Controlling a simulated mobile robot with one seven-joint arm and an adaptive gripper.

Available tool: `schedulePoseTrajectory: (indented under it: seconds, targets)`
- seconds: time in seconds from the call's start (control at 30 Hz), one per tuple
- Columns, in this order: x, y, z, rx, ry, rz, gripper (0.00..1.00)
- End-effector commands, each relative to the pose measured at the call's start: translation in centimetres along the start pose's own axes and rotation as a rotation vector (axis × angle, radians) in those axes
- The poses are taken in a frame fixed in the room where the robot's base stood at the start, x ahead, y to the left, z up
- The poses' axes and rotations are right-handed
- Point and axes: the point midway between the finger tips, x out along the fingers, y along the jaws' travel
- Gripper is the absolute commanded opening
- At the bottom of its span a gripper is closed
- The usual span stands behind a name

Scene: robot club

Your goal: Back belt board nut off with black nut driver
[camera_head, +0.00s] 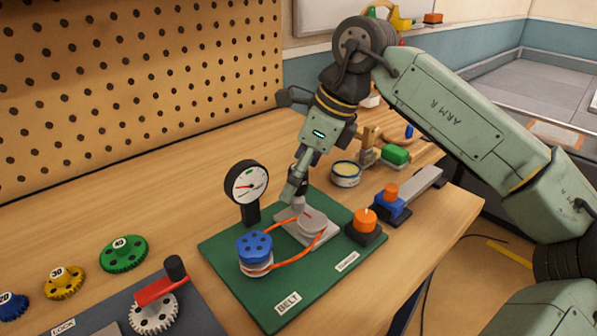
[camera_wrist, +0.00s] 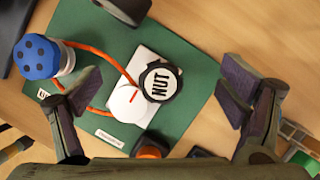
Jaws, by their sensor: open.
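The green belt board (camera_head: 335,268) lies on the table, with a blue holed pulley (camera_head: 255,245), a pale disc (camera_head: 312,219) on a light grey plate, and an orange belt between them. In the wrist view, a black-rimmed round top marked NUT (camera_wrist: 158,82), apparently the black nut driver, is over the grey plate beside the pale disc (camera_wrist: 126,103). My gripper (camera_wrist: 165,90) is open, pointing down, its fingers wide to either side of the NUT top and apart from it. In the head view my gripper (camera_head: 298,193) hides most of that spot. The nut itself cannot be made out.
A dial gauge (camera_head: 246,183) stands at the board's back left. An orange knob on a black block (camera_head: 364,226) is at its right edge, near a blue and orange piece (camera_head: 390,202). A tin (camera_head: 345,175) stands behind. Several gears lie left.

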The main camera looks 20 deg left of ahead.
Motion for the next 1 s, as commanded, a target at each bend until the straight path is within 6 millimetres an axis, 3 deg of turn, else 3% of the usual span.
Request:
schedulePoseTrajectory:
  seconds: [1.0]
  targets:
    - [-5.0,0.0,2.1,0.0,-0.001,0.0,0.9]
